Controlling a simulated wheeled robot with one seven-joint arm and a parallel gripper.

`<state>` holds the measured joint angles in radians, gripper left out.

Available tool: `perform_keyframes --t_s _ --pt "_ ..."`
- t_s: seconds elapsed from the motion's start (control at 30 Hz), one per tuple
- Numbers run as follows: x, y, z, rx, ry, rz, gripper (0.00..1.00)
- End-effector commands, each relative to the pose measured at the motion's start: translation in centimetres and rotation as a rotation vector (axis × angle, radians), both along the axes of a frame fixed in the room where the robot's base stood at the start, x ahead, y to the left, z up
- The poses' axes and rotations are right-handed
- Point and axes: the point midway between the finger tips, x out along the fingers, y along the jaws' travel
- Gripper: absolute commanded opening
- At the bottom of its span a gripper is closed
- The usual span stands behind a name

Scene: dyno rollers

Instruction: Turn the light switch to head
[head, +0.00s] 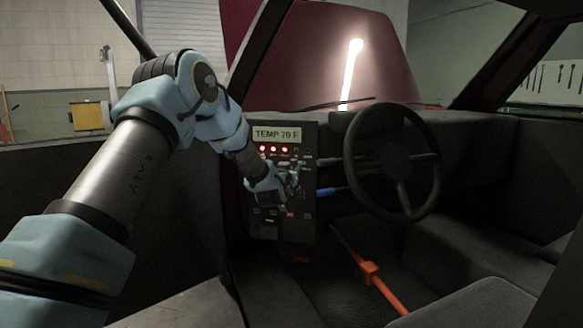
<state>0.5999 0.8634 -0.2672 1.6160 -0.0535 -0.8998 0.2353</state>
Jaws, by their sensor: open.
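In the head view, a dark control panel (264,230) stands left of the steering wheel. My gripper (294,184) is open in front of the middle of the panel, with my blue and grey arm reaching in from the left. It covers part of the panel. I cannot tell which control is the light switch or whether the gripper touches one.
The black steering wheel (391,162) is right of the panel, with a blue-tipped lever (328,191) between them. An orange lever (369,272) rises below. The seat (490,305) is at lower right. A bright tube lamp (350,72) glows beyond the windscreen.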

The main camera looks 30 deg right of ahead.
Motion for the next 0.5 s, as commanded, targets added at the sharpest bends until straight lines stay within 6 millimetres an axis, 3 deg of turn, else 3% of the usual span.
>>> perform_keyframes --t_s 0.33,0.5 --pt "0.3 -0.25 -0.01 0.0 0.0 0.0 0.45" --pt "0.3 -0.23 -0.01 0.0 0.0 0.0 0.26"
